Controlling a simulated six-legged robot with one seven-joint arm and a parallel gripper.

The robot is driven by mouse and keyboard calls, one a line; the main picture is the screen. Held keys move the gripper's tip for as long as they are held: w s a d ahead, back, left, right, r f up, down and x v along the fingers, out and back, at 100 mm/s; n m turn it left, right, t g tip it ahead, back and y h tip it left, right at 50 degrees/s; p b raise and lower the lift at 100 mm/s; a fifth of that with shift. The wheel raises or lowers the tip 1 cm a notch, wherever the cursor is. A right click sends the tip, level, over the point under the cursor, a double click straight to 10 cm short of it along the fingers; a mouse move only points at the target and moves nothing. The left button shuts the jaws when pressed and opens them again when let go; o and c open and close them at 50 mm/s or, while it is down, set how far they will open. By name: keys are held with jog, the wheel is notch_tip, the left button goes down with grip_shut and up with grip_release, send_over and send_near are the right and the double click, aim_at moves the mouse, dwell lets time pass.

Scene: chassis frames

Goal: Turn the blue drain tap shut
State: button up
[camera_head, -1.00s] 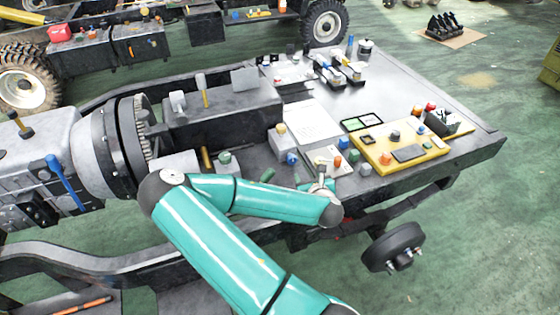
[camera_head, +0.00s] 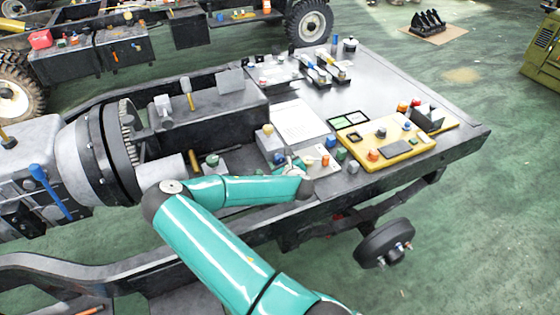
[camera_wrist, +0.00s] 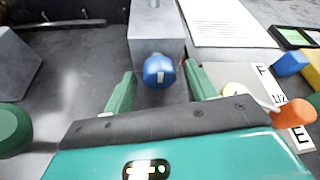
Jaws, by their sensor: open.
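The blue drain tap (camera_wrist: 159,71) is a round blue knob with a pale mark on its face, on the front of a grey block (camera_wrist: 157,22) in the wrist view. My gripper (camera_wrist: 160,80) is open, with one green finger on each side of the tap. The fingers look apart from the tap, and I cannot tell how deep between them it lies. In the head view the tap shows small and blue (camera_head: 279,158) on the chassis deck, just beyond the end of my arm. My gripper is mostly hidden there by my teal arm.
An orange knob (camera_wrist: 295,112) on a lettered plate (camera_wrist: 299,137) lies right of my gripper. A green round knob (camera_wrist: 12,128) is at the left. A white sheet (camera_head: 299,122) lies behind the tap. A yellow board (camera_head: 388,143) with several parts is further right.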

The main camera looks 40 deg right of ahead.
jog(key=shift+x, duration=0.8)
jog(key=c, duration=1)
